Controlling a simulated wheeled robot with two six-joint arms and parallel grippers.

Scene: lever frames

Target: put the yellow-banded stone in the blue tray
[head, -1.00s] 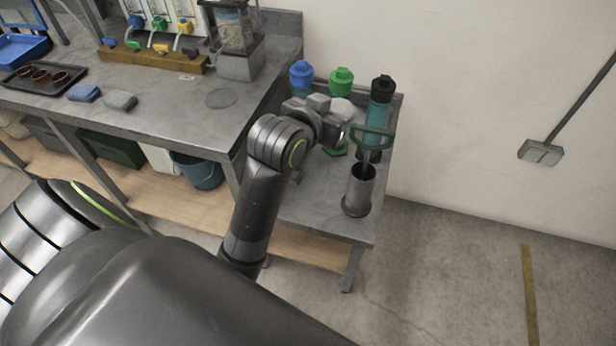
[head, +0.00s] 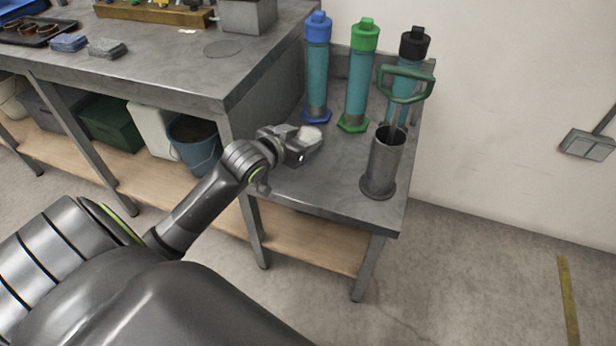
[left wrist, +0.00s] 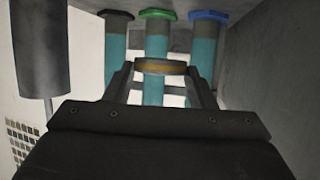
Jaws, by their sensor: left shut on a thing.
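The yellow-banded stone is held between the fingers of my left gripper (left wrist: 160,88). In the left wrist view the stone (left wrist: 160,67) shows as a dark rounded edge with a yellow band across it. In the head view my left gripper (head: 303,146) is over the low side table, and the pale top of the stone (head: 311,133) shows at its tip. I cannot tell the exact gap to the tabletop. My right gripper is not in view.
Blue-capped (head: 317,70), green-capped (head: 358,80) and black-capped (head: 412,50) columns stand behind the gripper. A metal cylinder (head: 383,160) with a green-handled tool (head: 405,85) stands to its right.

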